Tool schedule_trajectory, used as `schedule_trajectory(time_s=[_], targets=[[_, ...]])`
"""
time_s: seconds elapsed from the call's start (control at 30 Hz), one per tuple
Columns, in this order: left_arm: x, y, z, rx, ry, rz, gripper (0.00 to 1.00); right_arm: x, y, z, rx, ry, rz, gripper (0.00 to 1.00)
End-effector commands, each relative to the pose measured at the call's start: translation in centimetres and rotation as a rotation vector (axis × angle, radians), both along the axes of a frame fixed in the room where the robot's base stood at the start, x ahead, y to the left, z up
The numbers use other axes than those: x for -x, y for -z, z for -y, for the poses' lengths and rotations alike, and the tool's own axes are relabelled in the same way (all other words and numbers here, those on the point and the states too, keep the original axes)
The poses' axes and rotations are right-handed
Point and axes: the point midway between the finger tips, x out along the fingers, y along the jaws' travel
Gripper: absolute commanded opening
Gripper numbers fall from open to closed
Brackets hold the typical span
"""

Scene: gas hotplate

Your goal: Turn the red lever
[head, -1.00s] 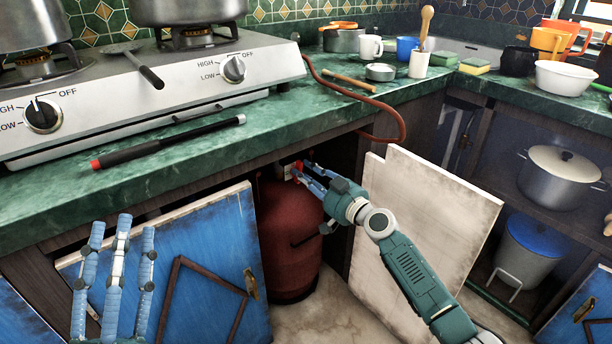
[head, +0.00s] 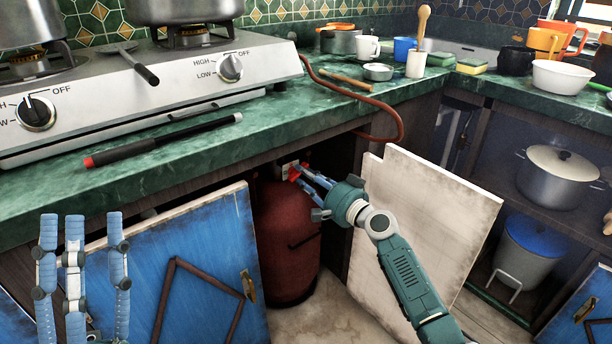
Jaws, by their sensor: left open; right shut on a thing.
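The red lever (head: 294,173) sits on the grey regulator (head: 285,167) on top of the dark red gas cylinder (head: 288,240), inside the open cupboard under the counter. My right gripper (head: 300,173) reaches in from the right and is shut on the red lever, with its blue fingers partly covering it. My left gripper (head: 84,255) is open and empty at the lower left, in front of the blue cupboard door, fingers pointing up.
The open blue door (head: 190,275) stands left of the cylinder and the open whitish door (head: 425,215) right of it. The green counter (head: 200,165) overhangs the cupboard, with the gas hotplate (head: 150,85) and a black lighter (head: 160,140) on it. An orange-brown hose (head: 400,115) loops over the edge.

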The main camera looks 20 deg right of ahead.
Motion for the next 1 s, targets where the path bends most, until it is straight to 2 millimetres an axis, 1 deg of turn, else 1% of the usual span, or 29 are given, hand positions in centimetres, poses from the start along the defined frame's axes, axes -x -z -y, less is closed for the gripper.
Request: schedule_trajectory(time_s=[0.2, 0.5, 0.7, 1.0], targets=[[-1.6, 1.1, 0.2, -0.026, -0.006, -0.084, 0.45, 0.0, 0.2, 0.0, -0.181, 0.001, -0.065, 0.00], [-3.5, 3.1, 0.5, -0.061, -0.012, -0.201, 0.45, 0.0, 0.5, 0.0, -0.359, 0.000, -0.130, 0.00], [-4.2, 4.0, 0.6, -0.075, -0.015, -0.249, 0.45, 0.0, 0.6, 0.0, -0.422, 0.001, -0.153, 0.00], [-4.5, 4.4, 0.6, -0.081, -0.016, -0.270, 0.45, 0.0, 0.7, 0.0, -0.450, 0.001, -0.163, 0.00]])
